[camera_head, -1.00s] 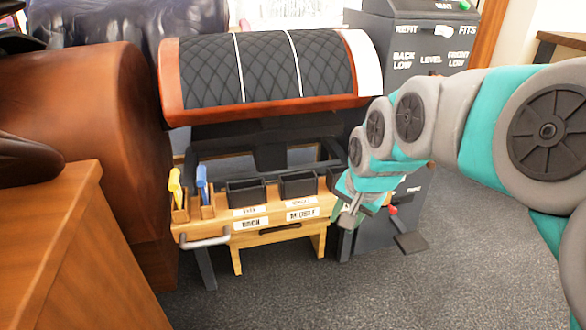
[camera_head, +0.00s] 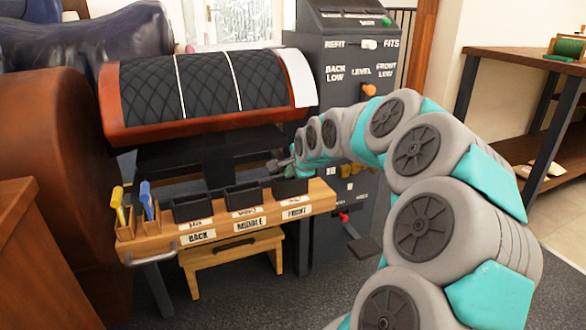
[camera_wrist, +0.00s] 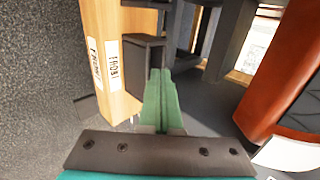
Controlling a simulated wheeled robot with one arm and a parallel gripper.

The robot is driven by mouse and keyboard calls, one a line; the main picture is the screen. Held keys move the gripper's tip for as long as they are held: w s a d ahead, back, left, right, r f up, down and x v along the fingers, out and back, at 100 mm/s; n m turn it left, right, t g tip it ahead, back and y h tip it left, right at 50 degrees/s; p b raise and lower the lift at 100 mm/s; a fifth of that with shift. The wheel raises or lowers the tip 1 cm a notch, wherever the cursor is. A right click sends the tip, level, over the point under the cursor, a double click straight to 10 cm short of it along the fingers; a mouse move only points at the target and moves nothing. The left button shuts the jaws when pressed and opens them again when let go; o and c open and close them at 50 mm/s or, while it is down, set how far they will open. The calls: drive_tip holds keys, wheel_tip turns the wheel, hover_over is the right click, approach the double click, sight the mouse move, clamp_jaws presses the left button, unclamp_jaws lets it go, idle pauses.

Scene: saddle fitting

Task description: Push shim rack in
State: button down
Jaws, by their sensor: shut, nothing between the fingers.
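The shim rack (camera_head: 328,198) is a wooden shelf across the middle of the head view, with three black bins marked BACK, MIDDLE and FRONT. A grey bar handle (camera_head: 165,250) is at its left end. My gripper (camera_head: 280,166) is by the rack's right end, just above and behind the FRONT bin (camera_head: 290,187) in that view. In the wrist view my closed green fingers (camera_wrist: 160,95) point along the side of a black bin (camera_wrist: 143,65), very close to it; I cannot tell whether they touch. The rack's wooden front (camera_wrist: 105,40) carries a FRONT label there.
A quilted black saddle panel (camera_head: 200,95) on a dark stand is above and behind the rack. A grey control cabinet (camera_head: 345,80) stands to the right. A wooden stool (camera_head: 235,262) is under the rack. Yellow and blue-handled tools (camera_head: 148,200) stand at its left end.

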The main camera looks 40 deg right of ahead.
drive_tip(key=shift+x, duration=1.35)
drive_tip(key=w+d+p, duration=0.2)
drive_tip(key=w+d, duration=0.1)
drive_tip(key=w, duration=1)
drive_tip(key=shift+d+p, duration=0.35)
drive_tip(key=shift+p, duration=0.05)
drive_tip(key=shift+r, duration=0.1)
